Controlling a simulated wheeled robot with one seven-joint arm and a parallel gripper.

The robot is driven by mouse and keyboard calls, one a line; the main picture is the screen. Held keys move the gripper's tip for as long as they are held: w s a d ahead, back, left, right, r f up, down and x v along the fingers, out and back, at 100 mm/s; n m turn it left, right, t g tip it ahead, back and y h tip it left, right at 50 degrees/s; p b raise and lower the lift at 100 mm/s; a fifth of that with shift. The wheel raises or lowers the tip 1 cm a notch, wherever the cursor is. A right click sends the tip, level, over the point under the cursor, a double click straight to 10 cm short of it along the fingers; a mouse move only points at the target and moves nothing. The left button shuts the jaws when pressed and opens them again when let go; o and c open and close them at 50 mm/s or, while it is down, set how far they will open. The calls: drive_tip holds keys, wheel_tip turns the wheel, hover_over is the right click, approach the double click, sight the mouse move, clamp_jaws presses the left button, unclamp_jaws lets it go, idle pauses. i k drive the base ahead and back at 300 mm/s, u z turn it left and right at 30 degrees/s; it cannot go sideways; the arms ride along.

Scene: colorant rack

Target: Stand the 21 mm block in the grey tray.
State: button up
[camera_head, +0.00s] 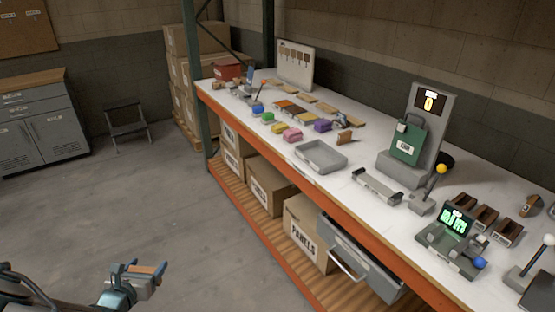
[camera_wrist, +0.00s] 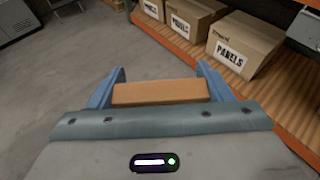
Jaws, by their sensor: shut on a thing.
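My gripper (camera_head: 146,269) is at the lower left in the head view, out over the floor and well away from the bench. It is shut on a brown wooden block (camera_wrist: 160,92), which lies crosswise between the two blue fingers in the wrist view. No size mark shows on the block. The grey tray (camera_head: 321,155) sits on the white bench top near its front edge, and it looks empty.
The long bench (camera_head: 375,215) holds colored blocks left of the tray, and a small wooden piece (camera_head: 344,137) just behind it. A grey fixture (camera_head: 377,186) stands right of it. Boxes marked PANELS (camera_head: 305,232) sit on the lower shelf. The floor is open.

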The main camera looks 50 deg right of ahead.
sight(320, 156)
drive_tip(key=z, duration=1.7)
drive_tip(key=i, duration=0.5)
